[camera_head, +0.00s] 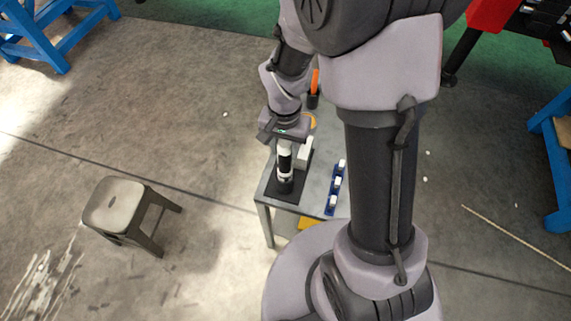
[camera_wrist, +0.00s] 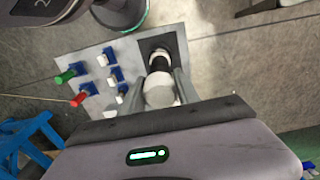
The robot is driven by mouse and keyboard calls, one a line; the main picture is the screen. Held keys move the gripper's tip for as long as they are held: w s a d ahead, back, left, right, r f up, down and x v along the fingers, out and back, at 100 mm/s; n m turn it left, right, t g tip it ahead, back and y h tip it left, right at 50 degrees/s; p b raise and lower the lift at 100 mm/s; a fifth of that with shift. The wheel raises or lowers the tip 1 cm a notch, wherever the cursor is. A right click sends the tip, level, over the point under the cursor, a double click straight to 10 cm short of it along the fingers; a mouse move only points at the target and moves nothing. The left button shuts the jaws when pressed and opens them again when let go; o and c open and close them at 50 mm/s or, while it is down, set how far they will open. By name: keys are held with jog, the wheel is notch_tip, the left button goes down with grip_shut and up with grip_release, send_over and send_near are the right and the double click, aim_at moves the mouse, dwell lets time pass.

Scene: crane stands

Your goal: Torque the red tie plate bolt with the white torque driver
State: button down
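The white torque driver (camera_head: 285,160), white with black bands, stands upright in a black holder (camera_head: 285,189) on a small grey table. My gripper (camera_head: 284,138) is directly above it, pointing down. In the wrist view, the driver's white top (camera_wrist: 159,91) lies between my two fingers, one on each side. Whether the fingers press on it or leave a small gap is unclear. A red piece (camera_wrist: 78,99) and a green piece (camera_wrist: 65,77) stick out near blue blocks in the wrist view. I cannot tell whether the red piece is the tie plate bolt.
A row of blue blocks with white tops (camera_head: 337,182) stands on the grey table (camera_head: 313,188) right of the driver. An orange-handled item (camera_head: 315,80) is behind. A stool (camera_head: 115,205) stands at left, with open floor around it. Blue stands (camera_head: 552,128) are at the edges.

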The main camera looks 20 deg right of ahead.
jog(key=shift+r+p, duration=4.35)
jog(key=shift+r, duration=1.35)
